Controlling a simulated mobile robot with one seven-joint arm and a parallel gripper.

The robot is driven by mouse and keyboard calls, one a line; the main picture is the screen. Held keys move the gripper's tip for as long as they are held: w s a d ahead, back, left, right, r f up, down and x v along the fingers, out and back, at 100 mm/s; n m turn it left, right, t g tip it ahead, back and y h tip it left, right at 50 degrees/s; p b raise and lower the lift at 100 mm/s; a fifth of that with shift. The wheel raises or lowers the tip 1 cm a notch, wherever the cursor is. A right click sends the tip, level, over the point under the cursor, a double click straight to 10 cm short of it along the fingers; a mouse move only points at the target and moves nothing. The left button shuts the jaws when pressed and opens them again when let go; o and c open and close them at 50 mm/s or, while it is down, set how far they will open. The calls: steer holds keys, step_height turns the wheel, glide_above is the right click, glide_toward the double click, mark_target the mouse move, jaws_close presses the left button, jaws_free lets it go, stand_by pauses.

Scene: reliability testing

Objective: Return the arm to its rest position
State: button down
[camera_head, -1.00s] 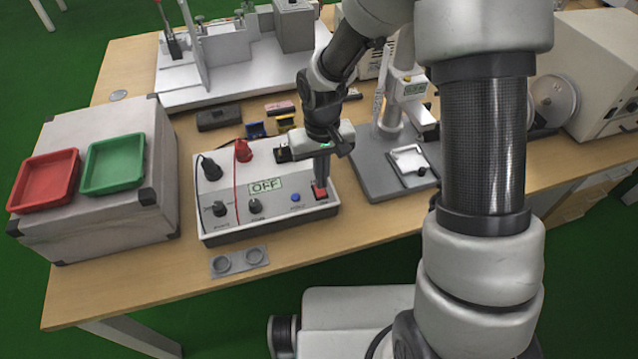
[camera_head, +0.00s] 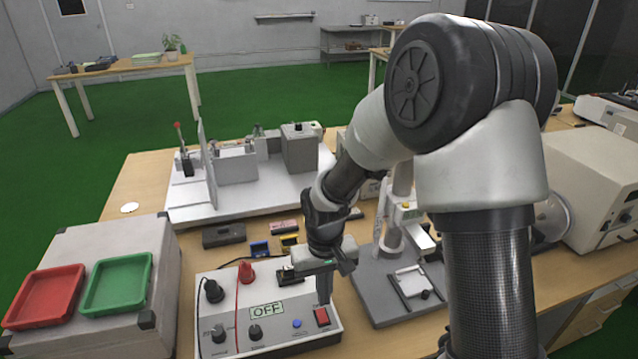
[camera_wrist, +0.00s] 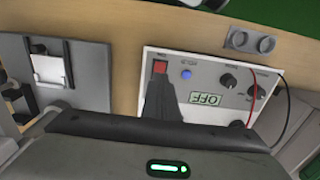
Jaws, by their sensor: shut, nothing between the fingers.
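My arm reaches over the workbench from the right. My gripper (camera_head: 324,301) points down, shut and empty, with its fingertips just above or at the red switch (camera_head: 321,316) on the white tester box (camera_head: 272,336). I cannot tell whether they touch. In the wrist view, the dark fingers (camera_wrist: 160,86) end beside the red switch (camera_wrist: 160,67). The tester's display (camera_head: 267,310) reads OFF.
A red tray (camera_head: 43,297) and a green tray (camera_head: 118,284) sit on a grey box at left. A white fixture (camera_head: 240,200) stands behind the tester. A grey press stand (camera_head: 376,305) is close on the gripper's right.

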steer(key=s+d+r+m+t+p, duration=0.1)
steer(key=s+d+r, duration=0.3)
steer(key=r, duration=0.6)
steer(key=s+d+r+m+t+p, duration=0.1)
steer(key=s+d+r+t+p, duration=0.1)
steer(key=s+r, duration=0.5)
steer(key=s+d+r+m+t+p, duration=0.1)
steer(key=s+d+r, duration=0.4)
steer(key=r, duration=1)
steer(key=shift+s+d+r+t+p, duration=0.2)
steer(key=shift+s+d+t+p, duration=0.1)
steer(key=shift+d+t+p, duration=0.65)
steer(key=shift+a, duration=0.2)
steer(key=w+a+f+n+g+b, duration=0.1)
steer(key=w+a+f+b, duration=0.2)
steer(key=f, duration=0.5)
steer(key=w+a+f+n+b, duration=0.1)
steer(key=w+a+f+b, duration=0.2)
steer(key=w+a+f, duration=0.2)
steer(key=w+a+f+n+g+y+b, duration=0.1)
steer(key=w+a+f+b, duration=0.2)
steer(key=w+f, duration=0.4)
step_height(320, 180, down, 5)
steer(key=shift+a+f+g+b, duration=0.2)
steer(key=shift+a+g+b, duration=0.15)
steer(key=shift+a, duration=0.4)
steer(key=shift+w, duration=0.15)
